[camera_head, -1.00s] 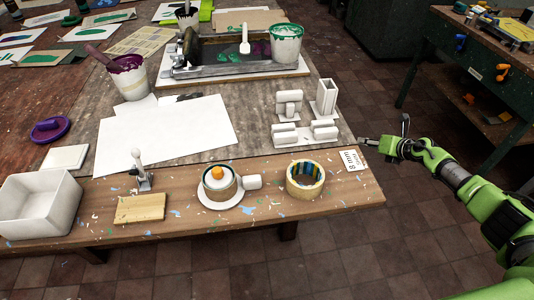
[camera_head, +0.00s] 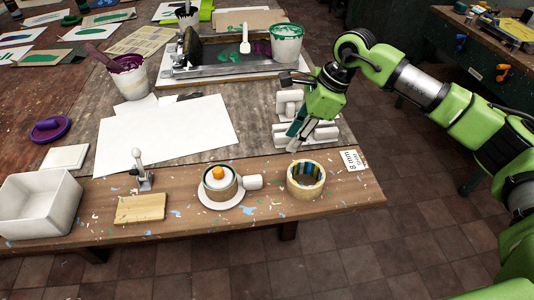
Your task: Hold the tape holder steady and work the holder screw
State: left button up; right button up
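The tape holder (camera_head: 207,201) sits on the front wooden strip of the table: a white round base with a tan ring and a white stub to its right. An orange knob (camera_head: 217,172), apparently the holder screw, is on top in the middle. My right gripper (camera_head: 294,140) hangs above the table's right part, pointing down and left, in front of the white stands. It is apart from the holder, up and to its right. Its fingers look thin and overlapped, so their opening is unclear. No object shows in it. My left gripper is not in view.
A loose tape roll (camera_head: 292,188) lies right of the holder, below my gripper, near a white label card (camera_head: 352,160). White stands (camera_head: 325,132) are behind it. A wooden block (camera_head: 140,208), a small upright clamp (camera_head: 139,165) and a white bin (camera_head: 40,205) are left.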

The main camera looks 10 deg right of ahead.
jog(key=n+g, duration=0.1)
jog(key=n, duration=0.1)
send_near(256, 178)
jog(key=f, duration=0.2)
jog(key=x, duration=0.8)
jog(key=shift+a+r, duration=0.15)
jog(key=shift+a, duration=0.15)
jog(key=shift+w, duration=0.1)
grip_shut()
jog(key=shift+o, duration=0.8)
grip_release()
